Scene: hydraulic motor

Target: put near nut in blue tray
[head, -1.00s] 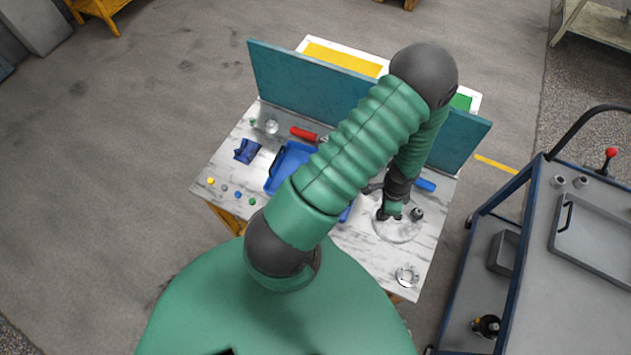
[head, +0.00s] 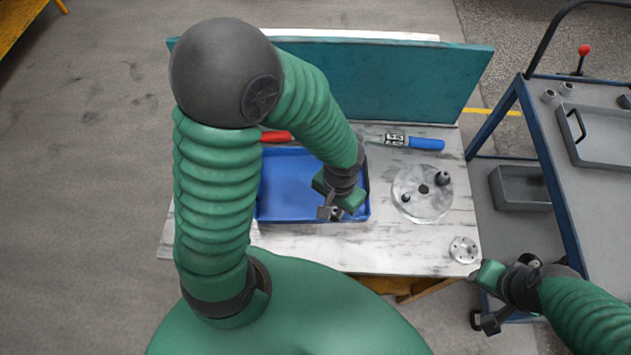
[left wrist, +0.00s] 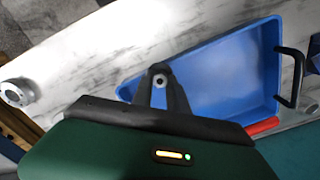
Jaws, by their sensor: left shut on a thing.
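My left gripper (head: 336,212) is shut on a small grey nut (left wrist: 159,81), which shows between its fingertips in the left wrist view. In the head view the gripper is above the near right corner of the blue tray (head: 275,208). In the left wrist view the nut appears against the tray's near edge; its exact height above the tray cannot be told. The blue tray also shows in the left wrist view (left wrist: 225,65). My right gripper (head: 488,298) is at the lower right, off the table's right edge, with its fingers apart and nothing seen between them.
A round clear plate (head: 422,208) with dark small parts stands right of the tray. A metal flange (head: 464,250) lies near the right corner. A blue-handled caliper (head: 425,143) and red-handled tool (head: 277,136) lie behind. A teal panel (head: 400,85) closes the back. A trolley (head: 600,180) stands right.

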